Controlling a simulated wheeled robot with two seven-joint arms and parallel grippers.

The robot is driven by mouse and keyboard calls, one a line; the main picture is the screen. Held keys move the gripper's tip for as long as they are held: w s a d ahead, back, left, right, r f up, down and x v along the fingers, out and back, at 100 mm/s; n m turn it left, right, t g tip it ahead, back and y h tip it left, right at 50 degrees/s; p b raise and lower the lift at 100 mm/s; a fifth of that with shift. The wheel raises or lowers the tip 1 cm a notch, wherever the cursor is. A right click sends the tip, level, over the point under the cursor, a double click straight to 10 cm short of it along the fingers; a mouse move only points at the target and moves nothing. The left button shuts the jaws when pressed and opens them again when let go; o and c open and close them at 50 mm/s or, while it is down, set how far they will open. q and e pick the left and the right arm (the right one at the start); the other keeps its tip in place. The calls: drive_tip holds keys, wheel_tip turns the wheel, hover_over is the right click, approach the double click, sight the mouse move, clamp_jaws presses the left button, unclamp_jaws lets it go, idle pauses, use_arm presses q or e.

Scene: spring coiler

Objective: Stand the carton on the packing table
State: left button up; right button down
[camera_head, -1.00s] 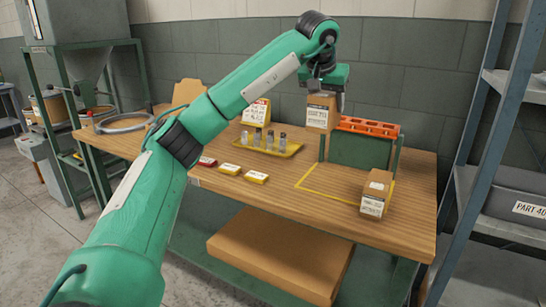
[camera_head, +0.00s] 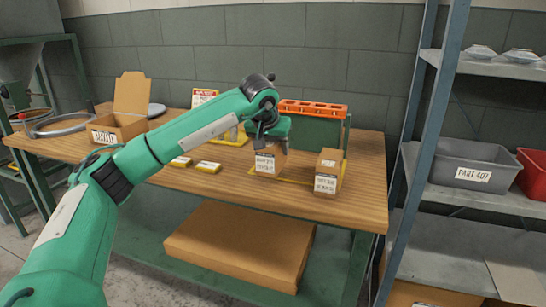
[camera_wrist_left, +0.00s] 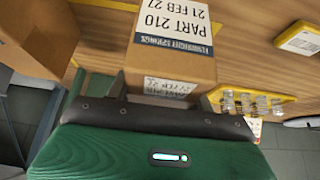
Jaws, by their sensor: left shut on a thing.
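The carton (camera_head: 265,163), a small brown box with a white printed label, is upright in my left gripper (camera_head: 270,138). It is at or just above the packing table (camera_head: 225,192), over the yellow outlined area; I cannot tell if its base touches. In the left wrist view the carton (camera_wrist_left: 172,50) sticks out from the shut jaws (camera_wrist_left: 160,112), its label reading PART 210. A second similar carton (camera_head: 328,172) stands to its right on the table. My right gripper is not in view.
A green stand with an orange top rail (camera_head: 313,109) is behind the cartons. Yellow labelled blocks (camera_head: 208,167) lie to the left, with an open cardboard box (camera_head: 118,125) beyond. A shelf with a grey bin (camera_head: 480,165) stands at right.

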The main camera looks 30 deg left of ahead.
use_arm(q)
drive_tip(key=shift+f, duration=1.3)
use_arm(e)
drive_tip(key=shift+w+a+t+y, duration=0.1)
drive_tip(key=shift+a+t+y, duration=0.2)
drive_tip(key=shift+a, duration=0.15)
use_arm(q)
drive_tip(key=shift+f, duration=0.15)
drive_tip(key=o, duration=1.4)
drive_tip(key=shift+s+r, duration=0.1)
drive_tip(key=shift+r, duration=0.25)
drive_tip(key=p+v, duration=0.1)
drive_tip(key=v, duration=1)
drive_tip(key=shift+s+r, duration=0.15)
drive_tip(key=shift+r, duration=0.1)
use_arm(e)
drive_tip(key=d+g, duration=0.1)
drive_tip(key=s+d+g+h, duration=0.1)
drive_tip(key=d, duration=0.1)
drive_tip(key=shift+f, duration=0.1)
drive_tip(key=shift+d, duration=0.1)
